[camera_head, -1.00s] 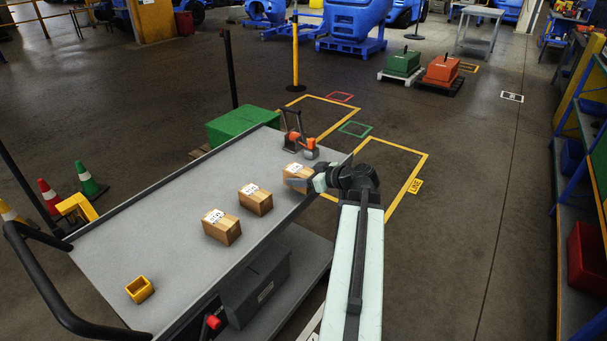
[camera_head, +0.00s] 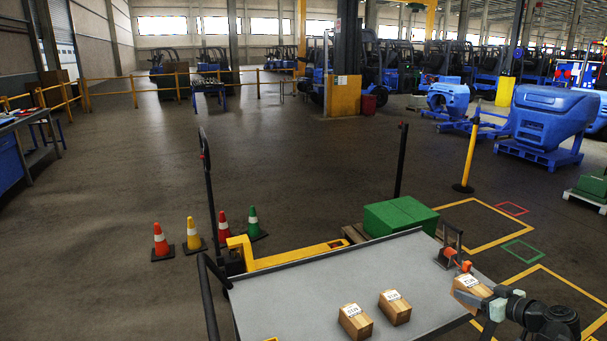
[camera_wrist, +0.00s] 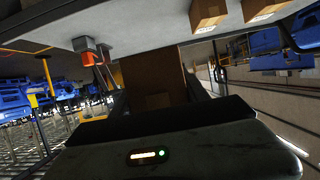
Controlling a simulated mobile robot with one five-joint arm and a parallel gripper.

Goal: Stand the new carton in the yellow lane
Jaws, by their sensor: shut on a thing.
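My gripper (camera_head: 484,299) is at the right end of the grey cart top (camera_head: 290,305), shut on a brown carton (camera_head: 470,284) with a white label. In the wrist view this carton (camera_wrist: 155,75) fills the space between my jaws (camera_wrist: 155,98); whether it touches the cart top is unclear. Two similar labelled cartons, one nearer (camera_head: 356,322) and one to its right (camera_head: 396,308), stand on the cart top to the left. On the floor beyond are two yellow outlines, one farther (camera_head: 503,213) and one nearer (camera_head: 572,284). I cannot tell which is the yellow lane.
An orange-and-black fixture (camera_head: 449,254) stands at the cart's far right corner. A green block (camera_head: 400,215) and a yellow pallet jack (camera_head: 290,256) are behind the cart. Several traffic cones stand left of it. A yellow post (camera_head: 467,160) stands beyond. Open floor lies at left.

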